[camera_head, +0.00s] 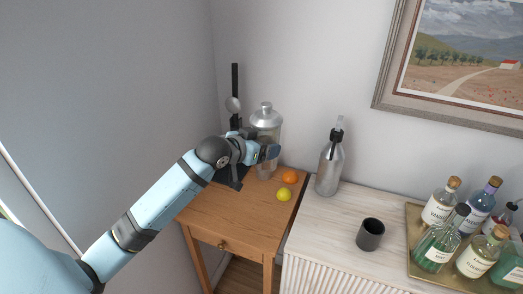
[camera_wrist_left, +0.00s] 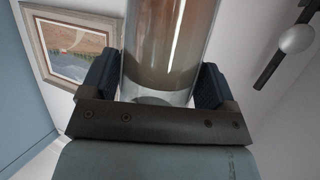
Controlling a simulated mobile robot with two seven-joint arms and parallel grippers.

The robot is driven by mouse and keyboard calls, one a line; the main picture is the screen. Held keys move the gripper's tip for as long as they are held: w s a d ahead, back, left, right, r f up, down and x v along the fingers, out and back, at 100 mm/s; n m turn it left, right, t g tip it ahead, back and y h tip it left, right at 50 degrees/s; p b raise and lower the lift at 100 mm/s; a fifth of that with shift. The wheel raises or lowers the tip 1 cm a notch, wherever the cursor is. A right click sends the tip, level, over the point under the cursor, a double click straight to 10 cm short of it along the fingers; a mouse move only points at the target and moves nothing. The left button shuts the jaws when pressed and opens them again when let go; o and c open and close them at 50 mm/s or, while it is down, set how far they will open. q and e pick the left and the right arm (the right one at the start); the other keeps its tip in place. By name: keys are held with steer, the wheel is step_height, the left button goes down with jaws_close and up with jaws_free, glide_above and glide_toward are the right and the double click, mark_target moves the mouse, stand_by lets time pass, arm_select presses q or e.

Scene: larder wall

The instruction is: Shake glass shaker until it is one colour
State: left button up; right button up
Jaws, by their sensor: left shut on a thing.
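The glass shaker (camera_head: 266,120) has a silvery metal top and is held upright above the wooden side table. My left gripper (camera_head: 268,153) is shut around its glass body. In the left wrist view the glass shaker (camera_wrist_left: 168,45) stands between the two dark fingers of my left gripper (camera_wrist_left: 152,85). Its contents look pale pinkish-brown higher up and darker brown lower down, with clear glass at the base. The lower part of the shaker is partly hidden by the gripper in the head view. My right gripper is not in view.
An orange (camera_head: 290,176) and a lemon (camera_head: 283,195) lie on the wooden table (camera_head: 232,215). A soda siphon (camera_head: 329,165) and a dark cup (camera_head: 370,234) stand on the pale cabinet. A gold tray (camera_head: 421,268) holds several bottles.

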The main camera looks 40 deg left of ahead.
mark_target(257, 120)
arm_select(q)
steer(key=shift+r, duration=0.15)
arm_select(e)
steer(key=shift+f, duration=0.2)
arm_select(q)
steer(key=o, duration=0.7)
steer(key=shift+c, duration=0.2)
steer(key=c, duration=0.4)
step_height(257, 120, up, 6)
steer(key=shift+r, duration=0.55)
steer(key=shift+f, duration=3.85)
steer(key=shift+r, duration=0.25)
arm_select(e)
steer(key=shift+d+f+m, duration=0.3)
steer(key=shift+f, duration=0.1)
